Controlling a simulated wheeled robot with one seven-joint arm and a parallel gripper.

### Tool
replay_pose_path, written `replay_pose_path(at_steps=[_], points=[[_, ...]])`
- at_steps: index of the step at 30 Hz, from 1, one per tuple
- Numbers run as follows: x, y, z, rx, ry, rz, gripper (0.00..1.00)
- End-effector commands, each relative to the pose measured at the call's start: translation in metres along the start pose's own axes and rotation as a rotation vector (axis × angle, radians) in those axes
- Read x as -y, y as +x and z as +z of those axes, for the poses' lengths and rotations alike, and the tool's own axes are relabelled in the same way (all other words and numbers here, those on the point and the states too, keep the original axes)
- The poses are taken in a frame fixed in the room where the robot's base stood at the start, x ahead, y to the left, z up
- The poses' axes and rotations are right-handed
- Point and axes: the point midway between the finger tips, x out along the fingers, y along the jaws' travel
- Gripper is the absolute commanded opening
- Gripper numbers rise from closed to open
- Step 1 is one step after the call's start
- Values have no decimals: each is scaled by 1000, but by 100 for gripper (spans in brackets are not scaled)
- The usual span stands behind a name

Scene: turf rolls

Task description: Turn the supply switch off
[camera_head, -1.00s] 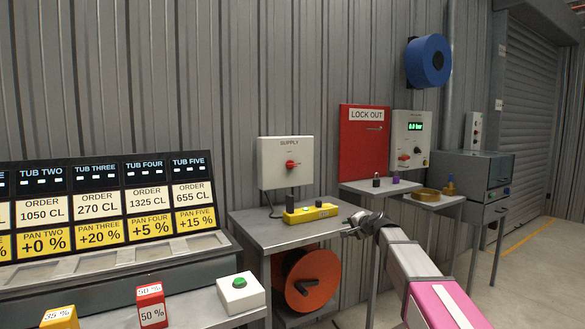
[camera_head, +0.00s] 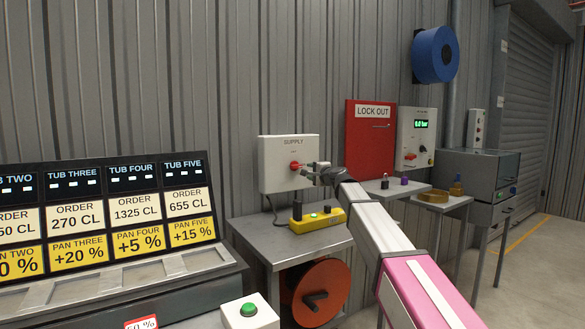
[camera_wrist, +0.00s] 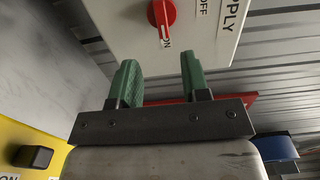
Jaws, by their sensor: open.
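The supply switch is a red rotary knob (camera_head: 295,165) on a white box labelled SUPPLY (camera_head: 275,178), mounted on the corrugated wall. In the wrist view the red knob (camera_wrist: 161,14) shows at the top, with its white pointer mark toward the ON label and the OFF label off to the side. My gripper (camera_head: 312,170) is at the right part of the box front, close to the knob. In the wrist view my gripper (camera_wrist: 158,75) is open, its two green fingers apart and empty. The knob lies beyond the fingertips, apart from them.
A red LOCK OUT cabinet (camera_head: 369,145) is to the right. A dark console with tub displays (camera_head: 110,215) fills the left.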

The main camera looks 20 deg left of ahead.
Motion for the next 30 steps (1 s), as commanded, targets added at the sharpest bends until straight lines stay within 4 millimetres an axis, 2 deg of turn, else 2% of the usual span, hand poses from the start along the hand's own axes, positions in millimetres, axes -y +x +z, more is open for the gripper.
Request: replay_pose_path(at_steps=[8, 22, 26, 30], points=[[2, 20, 0, 1, 4, -4, 43], [3, 98, 0, 1, 3, -3, 43], [3, 107, 0, 1, 3, -3, 43], [2, 109, 1, 0, 3, -3, 43]])
